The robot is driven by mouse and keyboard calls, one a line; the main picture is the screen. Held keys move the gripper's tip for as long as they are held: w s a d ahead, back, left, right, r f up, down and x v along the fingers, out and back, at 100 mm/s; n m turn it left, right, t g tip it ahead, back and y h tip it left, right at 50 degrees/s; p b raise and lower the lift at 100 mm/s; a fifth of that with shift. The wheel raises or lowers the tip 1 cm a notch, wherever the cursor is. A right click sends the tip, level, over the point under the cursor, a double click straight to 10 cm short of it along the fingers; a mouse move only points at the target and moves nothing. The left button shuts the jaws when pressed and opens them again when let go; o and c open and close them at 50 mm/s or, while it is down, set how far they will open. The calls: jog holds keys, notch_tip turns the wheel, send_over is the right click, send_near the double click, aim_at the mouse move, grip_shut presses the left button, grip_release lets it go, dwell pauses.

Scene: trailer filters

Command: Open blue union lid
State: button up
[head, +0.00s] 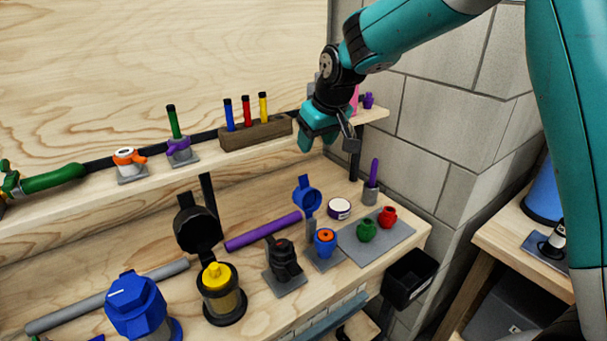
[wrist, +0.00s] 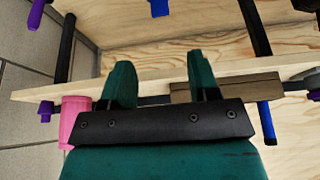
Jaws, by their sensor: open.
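A small blue union with an orange centre (head: 325,241) stands on a grey plate on the lower bench in the head view. A round blue lid (head: 307,195) stands raised behind it, looking swung up rather than lying on it. A larger blue housing with a faceted blue top (head: 135,303) is at the lower left; its top looks closed. I cannot tell for certain which one the task's name means. My gripper (head: 328,137) is open and empty near the upper shelf, well above and apart from both. Its separated teal fingers show in the wrist view (wrist: 161,82).
The upper shelf (head: 100,200) holds a wooden marker block (head: 255,132) left of my gripper. A pink object (wrist: 75,118) is near it in the wrist view. A yellow filter (head: 220,290), a black fitting (head: 284,261) and red and green pieces crowd the bench. A block wall is at right.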

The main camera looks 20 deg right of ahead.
aim_at(303, 176)
jog(key=p+x, duration=0.2)
jog(key=x, duration=1.1)
jog(key=shift+w+a+f, duration=0.1)
jog(key=shift+f, duration=0.05)
grip_shut()
